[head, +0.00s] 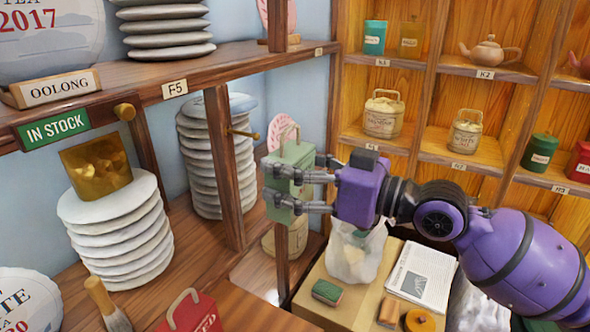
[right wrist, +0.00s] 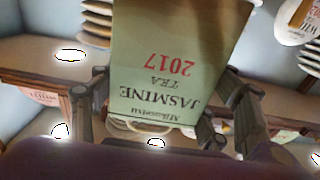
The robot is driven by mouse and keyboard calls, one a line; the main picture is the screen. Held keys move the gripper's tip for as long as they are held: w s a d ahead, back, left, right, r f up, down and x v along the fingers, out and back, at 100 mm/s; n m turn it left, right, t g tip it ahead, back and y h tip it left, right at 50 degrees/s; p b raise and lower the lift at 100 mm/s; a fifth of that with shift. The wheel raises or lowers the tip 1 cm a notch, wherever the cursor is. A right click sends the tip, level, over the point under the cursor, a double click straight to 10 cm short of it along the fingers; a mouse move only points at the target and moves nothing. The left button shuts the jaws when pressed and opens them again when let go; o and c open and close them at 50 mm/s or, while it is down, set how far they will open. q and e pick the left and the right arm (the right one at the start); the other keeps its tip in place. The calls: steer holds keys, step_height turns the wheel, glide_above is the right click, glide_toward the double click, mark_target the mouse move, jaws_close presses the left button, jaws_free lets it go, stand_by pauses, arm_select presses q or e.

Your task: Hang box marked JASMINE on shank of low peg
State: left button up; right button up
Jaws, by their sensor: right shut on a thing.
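Another brass peg (head: 125,111) is on the shelf edge further left. I cannot tell for sure which is the low peg. The handle is not on either peg. My left gripper is not in view.
The wooden post (head: 224,170) and stacked pale tea cakes (head: 195,150) stand left of the box. Below are a crate (head: 345,300), a white bag (head: 355,255) and a newspaper (head: 422,275). Cubbies with tins and a teapot (head: 489,51) fill the right.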

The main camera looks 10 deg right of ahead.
steer(key=shift+f+p+x, duration=0.15)
steer(key=shift+x, duration=1.8)
steer(key=shift+f+p+x, duration=0.1)
steer(key=shift+p+x, duration=0.05)
steer(key=shift+x, duration=1.75)
steer(key=shift+w+a+f, duration=0.4)
steer(key=shift+a+f, duration=0.15)
steer(key=shift+f, duration=0.05)
steer(key=o, duration=1.3)
steer(key=shift+f, duration=0.1)
